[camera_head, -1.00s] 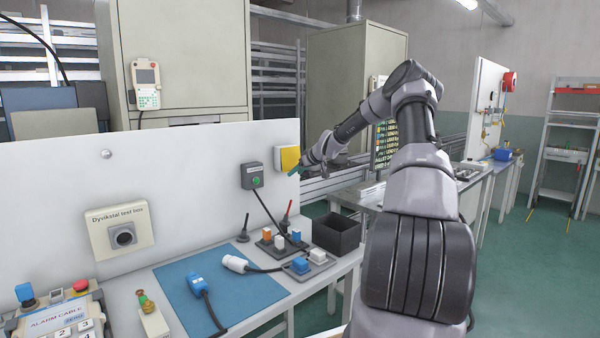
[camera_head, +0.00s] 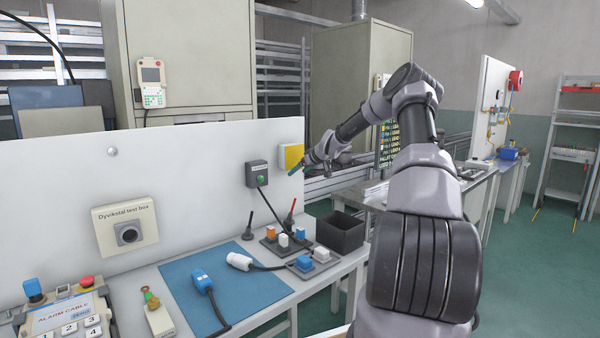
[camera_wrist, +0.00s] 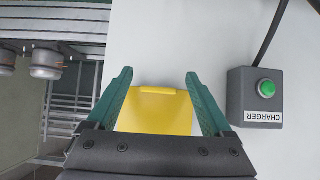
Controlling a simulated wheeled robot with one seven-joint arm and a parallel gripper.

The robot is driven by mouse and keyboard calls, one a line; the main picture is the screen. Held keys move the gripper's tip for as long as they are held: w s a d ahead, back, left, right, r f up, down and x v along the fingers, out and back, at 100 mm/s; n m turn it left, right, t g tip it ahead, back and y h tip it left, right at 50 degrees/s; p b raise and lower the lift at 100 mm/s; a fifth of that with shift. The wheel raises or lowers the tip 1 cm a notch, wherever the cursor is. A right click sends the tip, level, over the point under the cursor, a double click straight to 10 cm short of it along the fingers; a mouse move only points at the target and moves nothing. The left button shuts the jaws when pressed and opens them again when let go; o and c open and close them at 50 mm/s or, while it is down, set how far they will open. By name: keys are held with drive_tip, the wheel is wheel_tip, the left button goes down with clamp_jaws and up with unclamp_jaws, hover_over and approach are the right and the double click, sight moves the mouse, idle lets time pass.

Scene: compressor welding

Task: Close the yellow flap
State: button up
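The yellow flap (camera_head: 293,156) is on a small light-coloured box at the right end of the white upright panel (camera_head: 200,172). In the wrist view the yellow flap (camera_wrist: 156,108) lies between the two fingers, with a raised lip along its upper edge. My gripper (camera_wrist: 159,76) is open, its green fingers on either side of the flap. I cannot tell whether they touch it. My gripper (camera_head: 297,170) also shows in the head view, at the flap's lower right edge. The flap's lower part is hidden by my gripper in the wrist view.
A grey charger box (camera_wrist: 260,98) with a green button sits on the panel beside my gripper. A black bin (camera_head: 340,232), coloured connectors (camera_head: 284,240) and a blue mat (camera_head: 225,288) are on the bench below. Metal racking (camera_wrist: 85,95) lies past the panel's edge.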

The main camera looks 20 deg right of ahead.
drive_tip(key=v, duration=1)
drive_tip(key=shift+s+r, duration=0.2)
drive_tip(key=shift+s, duration=0.1)
drive_tip(key=shift+d, duration=0.15)
drive_tip(key=s+a+r+m+g+h, duration=0.1)
drive_tip(key=s+a+r+g, duration=0.1)
drive_tip(key=s+a+r, duration=0.5)
drive_tip(key=s+a+r+g+h, duration=0.1)
drive_tip(key=s+a+r, duration=0.2)
drive_tip(key=s+a, duration=0.7)
drive_tip(key=s+a+r+m, duration=0.1)
drive_tip(key=s+r+m, duration=0.1)
drive_tip(key=s, duration=0.8)
drive_tip(key=s+r+m, duration=0.2)
drive_tip(key=s, duration=0.8)
drive_tip(key=s+a+r+m, duration=0.1)
drive_tip(key=s+r+m, duration=0.1)
drive_tip(key=s, duration=0.9)
drive_tip(key=shift+a+r+m, duration=0.25)
drive_tip(key=shift+a+m, duration=0.1)
drive_tip(key=shift+m, duration=0.25)
